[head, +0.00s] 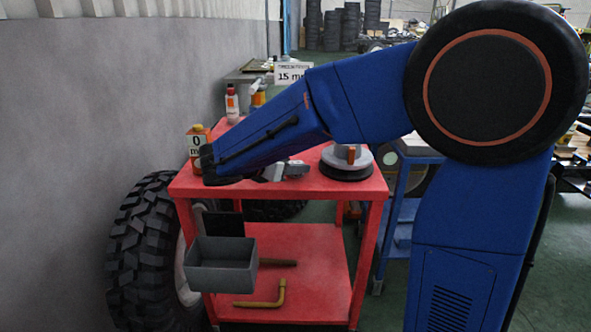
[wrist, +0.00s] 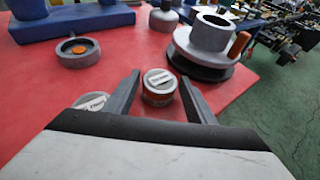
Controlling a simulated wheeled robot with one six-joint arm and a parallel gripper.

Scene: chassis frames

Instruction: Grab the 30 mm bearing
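My gripper (wrist: 160,82) is open in the wrist view, low over the red cart top. A short round reddish-brown piece (wrist: 159,88) with a pale marking on its top stands between the fingers, with gaps at both sides. A similar round piece (wrist: 90,101) lies to the left, partly hidden by my gripper. A grey ring (wrist: 78,52) with an orange centre lies farther back on the left. I cannot tell which is the 30 mm bearing. In the head view my gripper (head: 288,170) is over the cart's front part, and the small pieces are hidden there.
A grey flanged hub (wrist: 207,38) on a black disc stands right of the fingers. A blue block (wrist: 70,20) is at the back left. A sign (head: 292,74) reads 15 mm; another (head: 196,142) partly shows "0". A large tyre (head: 143,250) stands left of the red cart (head: 230,186).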

